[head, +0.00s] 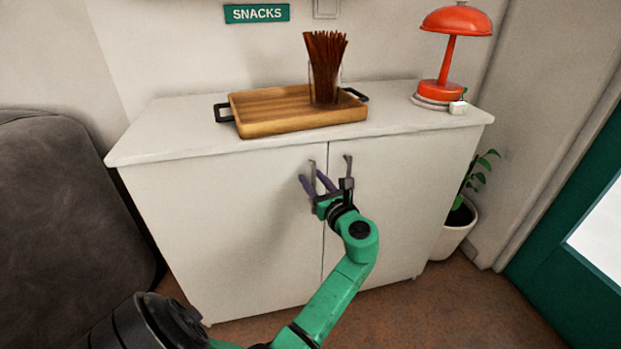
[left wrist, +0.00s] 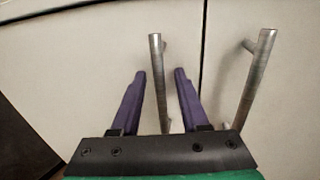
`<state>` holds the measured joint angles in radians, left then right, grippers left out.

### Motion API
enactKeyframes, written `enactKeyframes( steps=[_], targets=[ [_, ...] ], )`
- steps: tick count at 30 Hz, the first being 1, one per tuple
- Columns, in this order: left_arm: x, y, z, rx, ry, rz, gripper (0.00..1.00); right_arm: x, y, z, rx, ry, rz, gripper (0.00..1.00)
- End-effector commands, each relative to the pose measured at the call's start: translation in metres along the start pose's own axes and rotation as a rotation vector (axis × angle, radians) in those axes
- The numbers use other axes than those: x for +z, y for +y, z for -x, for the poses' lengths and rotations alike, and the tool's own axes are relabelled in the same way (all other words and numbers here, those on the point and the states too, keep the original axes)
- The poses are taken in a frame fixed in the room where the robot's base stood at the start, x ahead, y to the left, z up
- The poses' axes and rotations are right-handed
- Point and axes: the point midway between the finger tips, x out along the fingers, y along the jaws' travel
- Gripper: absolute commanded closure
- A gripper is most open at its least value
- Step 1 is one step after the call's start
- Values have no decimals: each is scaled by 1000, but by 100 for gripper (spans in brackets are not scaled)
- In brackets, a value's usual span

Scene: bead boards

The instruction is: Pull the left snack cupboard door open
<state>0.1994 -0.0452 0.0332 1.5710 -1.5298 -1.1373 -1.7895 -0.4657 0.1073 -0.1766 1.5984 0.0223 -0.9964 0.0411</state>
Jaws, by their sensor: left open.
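The white snack cupboard has a left door (head: 225,225) and a right door (head: 385,210), both shut, with a thin seam between them. The left door's metal bar handle (head: 312,168) stands upright near the seam; it also shows in the left wrist view (left wrist: 157,60). My left gripper (head: 311,180) is open at the left handle. In the left wrist view its two purple fingers (left wrist: 161,74) are on either side of the bar, with gaps on both sides. My right gripper is not in view.
The right door's handle (head: 347,168) is close to the right of my gripper. A wooden tray (head: 262,128) with a glass of brown sticks (head: 325,65) and a red lamp (head: 449,50) stand on top. A dark armchair (head: 65,215) is at left, a potted plant (head: 455,230) at right.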

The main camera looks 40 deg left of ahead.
Motion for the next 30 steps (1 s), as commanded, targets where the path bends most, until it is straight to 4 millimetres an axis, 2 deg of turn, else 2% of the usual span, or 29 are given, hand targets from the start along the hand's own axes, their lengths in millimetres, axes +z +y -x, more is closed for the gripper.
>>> enactKeyframes(
  steps=[2, 3, 5, 6, 30],
  targets=[
    [0, 0, 0, 0, 0, 0, 59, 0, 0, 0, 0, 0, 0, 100],
    [0, 0, 0, 0, 0, 0, 75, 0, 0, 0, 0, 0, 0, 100],
    [0, 0, 0, 0, 0, 0, 98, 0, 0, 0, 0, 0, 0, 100],
    [0, 0, 0, 0, 0, 0, 100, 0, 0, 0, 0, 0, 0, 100],
    [0, 0, 0, 0, 0, 0, 100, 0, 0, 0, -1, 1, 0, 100]
  ],
)
